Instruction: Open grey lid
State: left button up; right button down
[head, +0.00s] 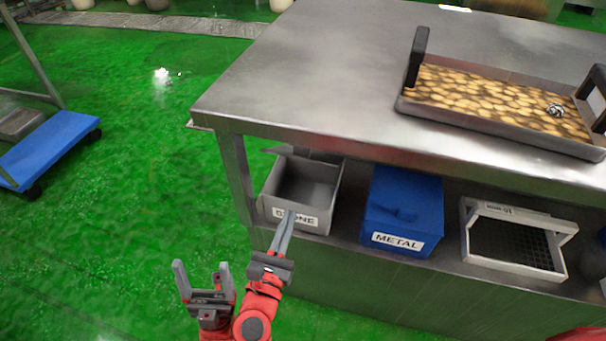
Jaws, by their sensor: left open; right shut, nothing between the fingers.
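A grey box (323,183) labelled STONE stands on the shelf under the steel table. Its inside shows from above and looks empty. Its grey lid (294,151) is raised at the back of the box, partly hidden under the table edge. My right gripper (288,214) is shut and empty, with its fingertips in front of the STONE label, covering part of it. I cannot tell whether they touch the box. My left gripper (202,266) is open and empty, over the green floor to the left of the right gripper.
A blue box (376,222) labelled METAL, its lid closed, stands right of the grey box. A white-framed sieve (512,270) is further right. On the steel table (310,70) a tray (500,128) holds brown round pieces and a silvery lump. A blue cart (50,145) stands left; the floor between is clear.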

aim_at(308, 152)
jog(key=w+d+r, duration=0.3)
jog(key=w+r, duration=0.1)
jog(key=w, duration=0.6)
jog(key=shift+d, duration=0.15)
jog(key=shift+r, duration=0.1)
jog(key=r+p, duration=0.1)
jog(key=w+r+p, duration=0.1)
jog(key=p, duration=0.1)
jog(key=r+g+p, duration=0.1)
jog(key=p, duration=0.1)
jog(key=shift+w+d, duration=0.15)
jog(key=shift+d, duration=0.15)
jog(key=shift+w+d+r, duration=0.15)
jog(key=shift+w+r, duration=0.4)
jog(key=shift+w+d+r, duration=0.15)
jog(key=shift+w+r, duration=0.35)
jog(key=shift+w, duration=0.05)
jog(key=shift+w+d+r, duration=0.1)
jog(key=shift+w+d, duration=0.05)
jog(key=shift+w, duration=0.2)
jog(key=shift+s+r, duration=0.1)
